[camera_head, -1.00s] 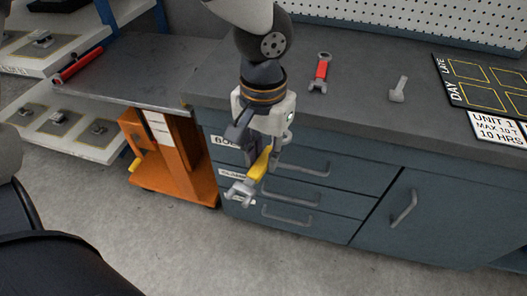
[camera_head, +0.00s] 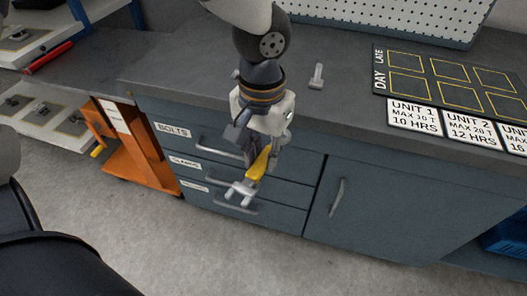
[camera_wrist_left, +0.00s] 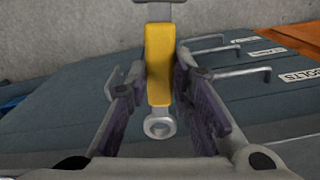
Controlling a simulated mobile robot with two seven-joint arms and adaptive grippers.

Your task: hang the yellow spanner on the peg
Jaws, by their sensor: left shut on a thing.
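My left gripper (camera_head: 262,150) is shut on the yellow spanner (camera_head: 257,168) in front of the drawer unit. The spanner hangs tilted in the head view, with its silver open jaws low and to the left. In the left wrist view the spanner (camera_wrist_left: 159,62) is between the two fingers, with its ring end (camera_wrist_left: 159,128) nearest the camera. A white perforated board (camera_head: 400,18) stands behind the bench. I cannot make out a peg on the visible part of it. My right gripper is not in view.
A small grey metal piece (camera_head: 317,76) is on the dark bench top (camera_head: 340,100). A black marked board (camera_head: 450,80) and white labels (camera_head: 414,117) are to its right. Drawer handles (camera_head: 220,149) stick out near the gripper. An orange trolley (camera_head: 135,160) stands at the left.

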